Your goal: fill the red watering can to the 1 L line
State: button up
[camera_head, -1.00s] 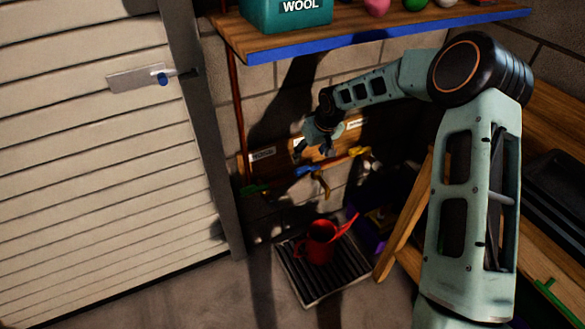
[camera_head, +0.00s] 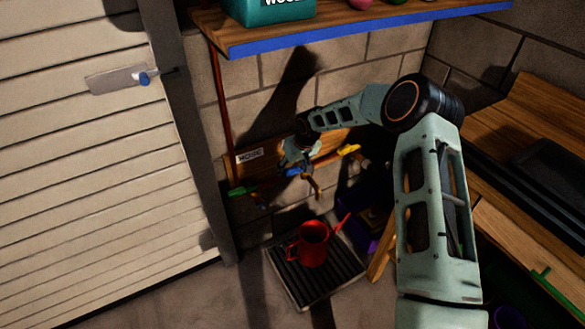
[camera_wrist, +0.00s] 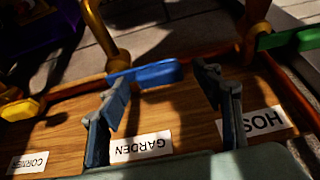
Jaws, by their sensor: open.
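The red watering can (camera_head: 313,247) stands upright on a dark slatted floor grate, its spout pointing up to the right. Its water level and 1 L line cannot be made out. Above it is a wooden board with three taps. The blue tap lever (camera_wrist: 150,74) is by the GARDEN label (camera_wrist: 141,146), the green lever (camera_wrist: 290,40) by the HOSE label (camera_wrist: 258,124), and the yellow lever (camera_wrist: 20,109) by the CORNER label (camera_wrist: 28,163). My gripper (camera_wrist: 165,88) is open and empty, close to the blue lever, which shows near its left finger. I cannot tell if they touch.
A blue-edged shelf (camera_head: 340,38) juts out above the taps. A shutter door (camera_head: 90,160) is on the left. A wooden workbench (camera_head: 520,225) stands at the right. The grate (camera_head: 330,293) has bare room around the can.

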grip_shut()
jog(key=shift+s+d+r+n+p, duration=0.1)
jog(key=shift+s+d+n+p, duration=0.15)
jog(key=shift+n+p, duration=0.2)
jog(key=shift+s+d+n+g+y+p, duration=0.25)
jog(key=shift+d+n+g+y+p, duration=0.15)
jog(key=shift+n, duration=0.55)
grip_release()
